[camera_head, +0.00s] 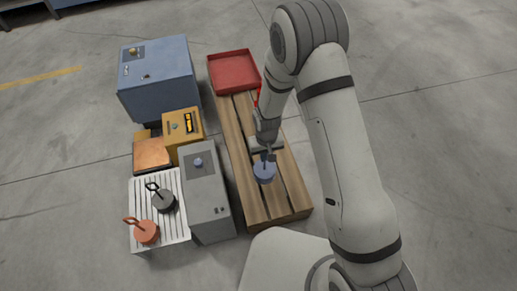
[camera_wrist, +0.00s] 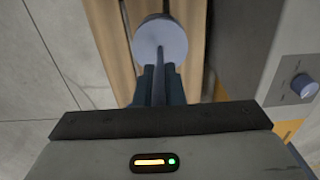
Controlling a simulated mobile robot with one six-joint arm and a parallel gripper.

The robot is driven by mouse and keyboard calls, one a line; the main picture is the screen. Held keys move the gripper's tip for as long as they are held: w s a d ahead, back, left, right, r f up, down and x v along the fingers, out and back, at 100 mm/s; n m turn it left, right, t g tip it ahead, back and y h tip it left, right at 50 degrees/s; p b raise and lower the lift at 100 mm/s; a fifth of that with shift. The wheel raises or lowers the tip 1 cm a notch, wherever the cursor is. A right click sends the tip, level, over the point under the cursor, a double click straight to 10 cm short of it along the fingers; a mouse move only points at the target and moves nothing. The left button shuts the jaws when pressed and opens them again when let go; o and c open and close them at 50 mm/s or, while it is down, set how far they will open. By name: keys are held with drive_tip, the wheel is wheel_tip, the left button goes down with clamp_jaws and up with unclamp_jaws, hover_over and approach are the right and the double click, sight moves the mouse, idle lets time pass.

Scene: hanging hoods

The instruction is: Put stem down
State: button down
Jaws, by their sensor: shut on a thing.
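My gripper (camera_head: 267,156) is shut on the thin stem of a blue-grey round piece (camera_head: 264,173), over the slatted wooden bench. In the wrist view the stem (camera_wrist: 158,68) runs between my gripper's dark fingers (camera_wrist: 160,85), and the blue-grey disc (camera_wrist: 160,38) lies just beyond the fingertips. I cannot tell whether the disc touches the slats or hangs a little above them. The wooden bench (camera_head: 244,188) has bare slats around the disc.
A red tray (camera_head: 233,73) sits at the bench's far end. Left stand a grey box (camera_head: 208,193), a yellow unit (camera_head: 183,127), a copper-topped block (camera_head: 151,155) and a blue cabinet (camera_head: 158,78). A white ribbed rack (camera_head: 172,232) holds a black piece (camera_head: 163,201) and an orange one (camera_head: 146,233).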

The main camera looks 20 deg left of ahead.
sight(263, 170)
drive_tip(key=shift+s+a+f, duration=0.25)
drive_tip(key=shift+f, duration=0.1)
wheel_tip(263, 170, down, 10)
drive_tip(key=b, duration=0.3)
drive_tip(key=shift+b, duration=0.35)
drive_tip(key=shift+f, duration=0.1)
drive_tip(key=c, duration=1.5)
unclamp_jaws()
drive_tip(key=shift+s, duration=0.1)
wheel_tip(263, 170, up, 12)
drive_tip(key=p, duration=0.4)
drive_tip(key=shift+r, duration=0.25)
